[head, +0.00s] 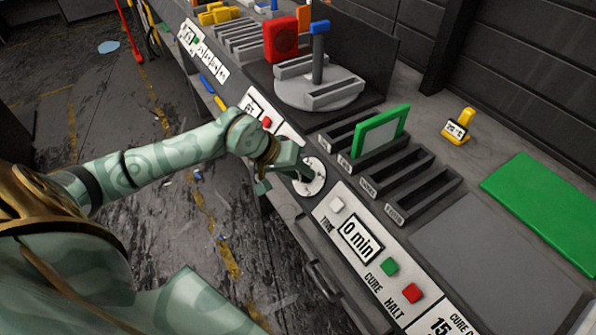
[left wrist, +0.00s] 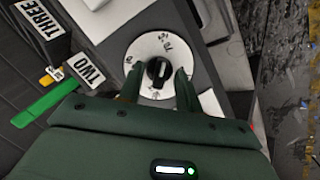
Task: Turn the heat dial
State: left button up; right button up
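The heat dial (head: 314,182) is a white disc on the bench's front panel, partly hidden by my left gripper (head: 290,178) in the head view. In the left wrist view the dial (left wrist: 160,52) shows a black knob (left wrist: 158,71) in its middle, with numbers around the rim. My left gripper (left wrist: 158,85) is open there, one finger on each side of the knob, with white dial face showing between the fingers and the knob. I cannot tell how far the fingertips are from the dial face. My right gripper is in neither view.
Beside the dial is a panel with a "0 min" display (head: 361,241), a green button (head: 390,265) and a red button (head: 411,293). Behind are dark slots with a green-framed plate (head: 381,132) and a round turntable (head: 300,92). A green sheet (head: 545,212) lies at the right.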

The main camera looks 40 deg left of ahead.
pick_arm(q)
grip_shut()
